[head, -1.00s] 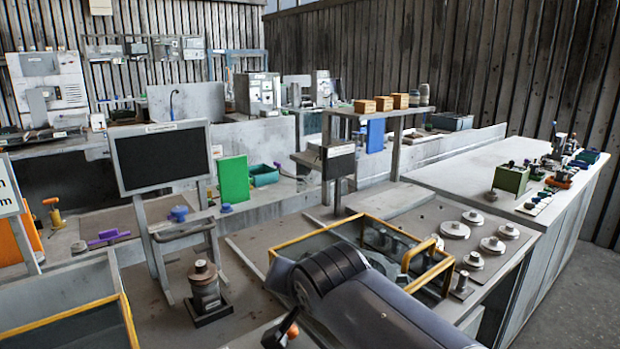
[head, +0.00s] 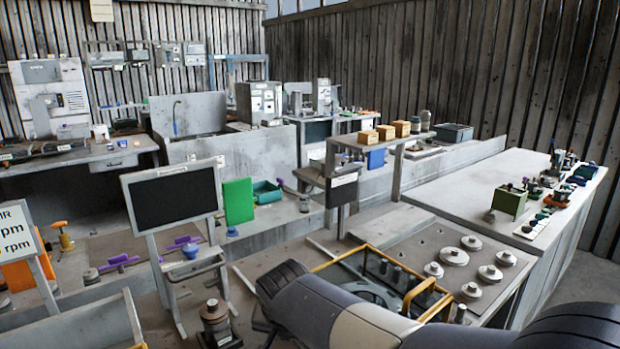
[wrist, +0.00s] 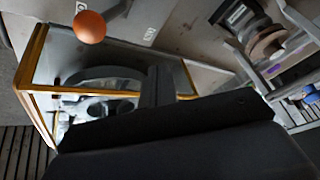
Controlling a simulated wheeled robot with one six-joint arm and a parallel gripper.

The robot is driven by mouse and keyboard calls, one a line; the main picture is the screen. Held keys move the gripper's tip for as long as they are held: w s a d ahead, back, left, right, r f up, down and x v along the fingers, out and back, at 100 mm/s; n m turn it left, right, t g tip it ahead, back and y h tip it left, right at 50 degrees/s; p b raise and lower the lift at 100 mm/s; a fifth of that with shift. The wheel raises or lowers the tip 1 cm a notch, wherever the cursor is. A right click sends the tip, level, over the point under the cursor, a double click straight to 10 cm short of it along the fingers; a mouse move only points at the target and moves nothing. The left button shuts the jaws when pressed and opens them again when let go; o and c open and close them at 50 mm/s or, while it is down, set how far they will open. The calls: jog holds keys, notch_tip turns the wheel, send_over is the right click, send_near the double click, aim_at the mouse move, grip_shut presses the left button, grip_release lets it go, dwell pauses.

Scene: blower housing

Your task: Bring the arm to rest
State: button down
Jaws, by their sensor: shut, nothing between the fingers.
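My arm (head: 345,318) crosses the lower right of the head view, dark grey with a pale band, bent low in front of the yellow-edged bin. My gripper does not show in the head view. In the wrist view a dark body fills the bottom, and my gripper (wrist: 160,76) shows as a narrow dark piece standing up from it, shut and empty. It lies in front of the yellow-edged bin (wrist: 38,62), which holds grey parts. I cannot tell the distance between them.
An orange ball (wrist: 90,27) shows near the bin in the wrist view. Round metal weights (head: 454,257) stand on the plate right of the bin. A black screen (head: 173,198) and a cylindrical metal part (head: 214,318) stand left of my arm. The long right bench (head: 460,190) is mostly clear.

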jog(key=shift+w+a+f+g+h+p, duration=0.3)
jog(key=shift+g+h+p, duration=0.25)
jog(key=shift+p, duration=0.85)
jog(key=shift+w+a+f+g+h+p, duration=0.3)
jog(key=shift+g+p, duration=0.35)
jog(key=shift+p, duration=0.7)
jog(key=shift+s+r, duration=0.1)
